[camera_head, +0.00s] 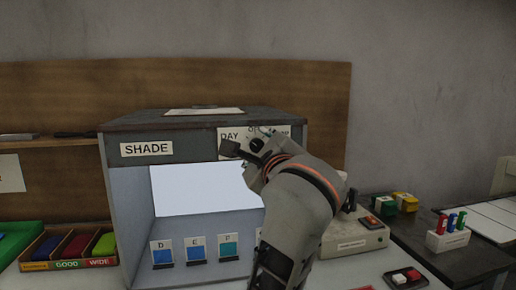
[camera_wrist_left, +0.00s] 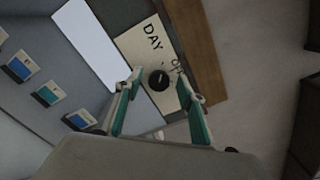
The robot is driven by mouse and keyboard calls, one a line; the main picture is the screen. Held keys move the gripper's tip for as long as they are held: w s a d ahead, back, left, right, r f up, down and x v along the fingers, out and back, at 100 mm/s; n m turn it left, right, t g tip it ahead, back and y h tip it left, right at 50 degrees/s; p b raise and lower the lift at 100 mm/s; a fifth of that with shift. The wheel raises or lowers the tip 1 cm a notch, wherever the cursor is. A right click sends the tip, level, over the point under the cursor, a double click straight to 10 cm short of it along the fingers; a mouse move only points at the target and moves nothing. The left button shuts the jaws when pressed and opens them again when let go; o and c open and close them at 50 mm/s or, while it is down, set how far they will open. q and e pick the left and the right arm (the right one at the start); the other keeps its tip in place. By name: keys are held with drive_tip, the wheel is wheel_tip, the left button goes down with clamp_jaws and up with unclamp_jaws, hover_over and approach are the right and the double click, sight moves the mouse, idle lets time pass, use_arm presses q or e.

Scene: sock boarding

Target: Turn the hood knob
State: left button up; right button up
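The grey hood (camera_head: 195,124) is a box with a SHADE label and a lit panel inside. Its black round knob (camera_head: 257,144) sits on the white DAY/OFF label plate (camera_head: 229,134) at the upper right of its front, and part of the plate is hidden by my gripper. The knob also shows in the left wrist view (camera_wrist_left: 159,81), with a pale pointer mark. My left gripper (camera_wrist_left: 157,77) is open, with one finger on each side of the knob. I see gaps between fingers and knob, though depth is hard to judge. My right gripper is not in view.
Several colour cards (camera_head: 196,249) stand inside the hood. A sorting tray (camera_head: 69,248) lies at left. A control box (camera_head: 353,238) with a red switch stands right of my arm, near a block of coloured pegs (camera_head: 449,238). A wooden board (camera_head: 330,90) stands behind the hood.

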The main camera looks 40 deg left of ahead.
use_arm(q)
wheel_tip(320, 180, up, 10)
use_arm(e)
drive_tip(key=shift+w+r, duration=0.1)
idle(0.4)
use_arm(q)
drive_tip(key=shift+o, duration=0.2)
drive_tip(key=shift+f, duration=0.1)
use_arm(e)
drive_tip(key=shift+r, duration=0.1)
use_arm(q)
drive_tip(key=s+d+f+m+g+y+p, duration=0.1)
drive_tip(key=s+d+f+m+p, duration=0.15)
drive_tip(key=f, duration=0.25)
drive_tip(key=s+d+f+m+g+p, duration=0.1)
drive_tip(key=d+f+m+p, duration=0.2)
drive_tip(key=d+f+m, duration=0.15)
drive_tip(key=shift+n, duration=0.3)
drive_tip(key=x, duration=0.8)
drive_tip(key=shift+s+a+f+b, duration=0.1)
drive_tip(key=shift+b, duration=0.25)
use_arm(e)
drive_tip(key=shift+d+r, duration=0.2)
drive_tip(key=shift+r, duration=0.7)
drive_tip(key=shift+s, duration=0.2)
